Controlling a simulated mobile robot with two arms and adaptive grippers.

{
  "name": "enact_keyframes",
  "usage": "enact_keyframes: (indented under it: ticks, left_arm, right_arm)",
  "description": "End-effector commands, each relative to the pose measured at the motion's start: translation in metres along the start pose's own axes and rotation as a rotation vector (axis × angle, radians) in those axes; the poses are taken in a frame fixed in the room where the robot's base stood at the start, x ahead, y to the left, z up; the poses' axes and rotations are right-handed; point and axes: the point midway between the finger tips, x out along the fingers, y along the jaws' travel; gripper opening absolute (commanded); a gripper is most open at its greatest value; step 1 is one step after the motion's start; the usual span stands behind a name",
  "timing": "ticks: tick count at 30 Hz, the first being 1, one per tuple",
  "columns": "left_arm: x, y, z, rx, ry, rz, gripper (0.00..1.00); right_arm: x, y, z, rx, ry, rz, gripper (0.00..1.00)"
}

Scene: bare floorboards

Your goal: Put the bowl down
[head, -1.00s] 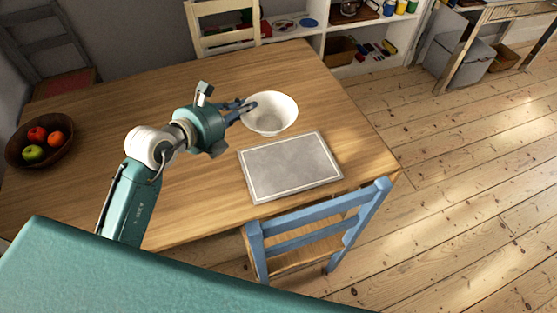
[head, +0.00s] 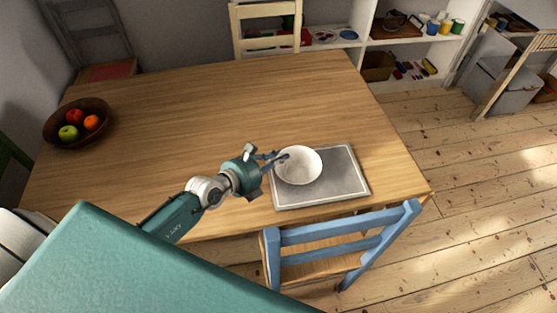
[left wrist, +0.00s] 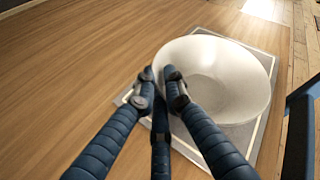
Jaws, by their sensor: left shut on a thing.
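A white bowl (head: 299,166) is over the left part of the grey placemat (head: 346,184) with a pale border line, near the table's front edge. My left gripper (head: 284,157) is shut on the bowl's left rim. In the left wrist view, the fingers (left wrist: 160,84) pinch the near rim of the bowl (left wrist: 218,80), which looks tilted there. The placemat (left wrist: 260,132) shows beneath and around it. I cannot tell whether the bowl touches the mat. My right gripper is not in view.
A dark fruit bowl (head: 78,122) with fruit stands at the table's left end. A blue chair (head: 338,246) stands at the front edge by the placemat, a cream chair (head: 266,28) at the back. The middle of the wooden table (head: 200,120) is clear.

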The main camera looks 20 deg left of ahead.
Motion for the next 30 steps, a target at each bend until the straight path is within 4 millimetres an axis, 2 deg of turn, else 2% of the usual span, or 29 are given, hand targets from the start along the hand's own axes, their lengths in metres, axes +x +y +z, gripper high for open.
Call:
enact_keyframes:
  ticks: [14, 15, 17, 26, 30]
  left_arm:
    - [0.004, 0.005, -0.007, -0.002, -0.005, -0.001, 0.00]
    - [0.004, 0.005, -0.007, -0.001, -0.002, 0.000, 0.16]
    - [0.004, 0.005, -0.007, -0.001, -0.002, 0.000, 0.28]
    - [0.003, 0.004, -0.006, 0.000, -0.002, 0.000, 0.28]
    - [-0.006, 0.004, -0.005, -0.001, -0.001, 0.001, 0.28]
  right_arm:
    - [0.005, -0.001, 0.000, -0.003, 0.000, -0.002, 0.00]
    - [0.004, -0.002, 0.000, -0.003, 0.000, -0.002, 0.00]
    - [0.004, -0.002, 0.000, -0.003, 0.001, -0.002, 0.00]
    - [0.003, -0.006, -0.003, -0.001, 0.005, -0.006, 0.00]
    - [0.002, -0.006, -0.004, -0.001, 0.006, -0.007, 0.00]
